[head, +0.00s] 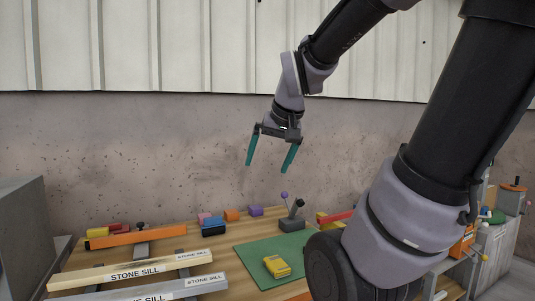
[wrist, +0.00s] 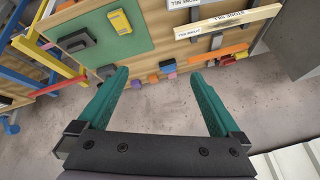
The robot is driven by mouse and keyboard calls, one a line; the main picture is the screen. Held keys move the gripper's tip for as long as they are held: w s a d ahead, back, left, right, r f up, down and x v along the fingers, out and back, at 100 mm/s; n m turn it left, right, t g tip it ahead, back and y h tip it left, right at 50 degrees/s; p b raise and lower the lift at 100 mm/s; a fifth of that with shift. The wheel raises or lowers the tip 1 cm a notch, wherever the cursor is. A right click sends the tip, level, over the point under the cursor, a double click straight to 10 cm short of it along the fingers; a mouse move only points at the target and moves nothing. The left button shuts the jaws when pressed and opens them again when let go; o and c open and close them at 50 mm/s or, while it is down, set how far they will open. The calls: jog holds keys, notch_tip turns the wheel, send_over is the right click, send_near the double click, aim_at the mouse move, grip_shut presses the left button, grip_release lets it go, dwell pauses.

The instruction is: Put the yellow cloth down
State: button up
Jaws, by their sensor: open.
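A small yellow item (head: 277,266) with a greyish patch on top lies on the green mat (head: 262,256) on the wooden bench. It is the only yellow thing on the mat; I cannot tell for sure that it is cloth. It also shows in the wrist view (wrist: 120,22), near the top of the picture. My gripper (head: 269,166) is open and empty, high above the bench in front of the concrete wall. In the wrist view its two teal fingers (wrist: 160,73) stand wide apart with nothing between them.
Boards marked STONE SILL (head: 135,272) lie at the bench's left front. An orange bar (head: 135,238) and several small coloured blocks (head: 232,214) lie along the back. A dark grey device with a lever (head: 292,225) stands at the mat's back right corner. Bare mat surrounds the yellow item.

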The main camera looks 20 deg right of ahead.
jog(key=s+a+r+y, duration=0.1)
jog(key=s+a+r, duration=0.1)
jog(key=s, duration=0.3)
jog(key=shift+s+a+r, duration=0.2)
jog(key=shift+a+r, duration=0.1)
jog(key=shift+a, duration=0.05)
jog(key=shift+t, duration=0.3)
dwell(0.6)
